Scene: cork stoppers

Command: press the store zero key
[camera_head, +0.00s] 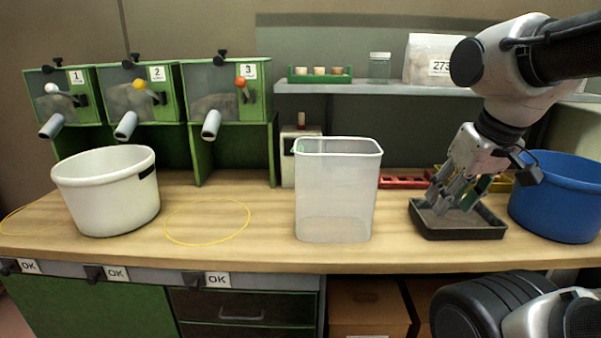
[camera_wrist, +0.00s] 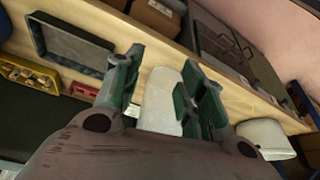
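I cannot make out a store zero key in either view. A pale upright device (camera_head: 288,160) with a reddish top stands at the back of the bench, partly hidden behind the translucent bin (camera_head: 335,200); no keys show on it. My gripper (camera_head: 455,206) is at the right, above the black tray (camera_head: 458,233), well to the right of the device. In the wrist view my gripper (camera_wrist: 163,62) has its green-padded fingers apart with nothing between them. Beyond them the translucent bin (camera_wrist: 160,92) shows, and the black tray (camera_wrist: 70,48) is at upper left.
A blue tub (camera_head: 560,200) stands right of the tray, a white bucket (camera_head: 105,195) at the left. Red (camera_head: 402,182) and yellow bins sit at the back. A shelf (camera_head: 345,87) and three green dispensers (camera_head: 148,105) are above. A yellow ring (camera_head: 208,241) marks clear bench.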

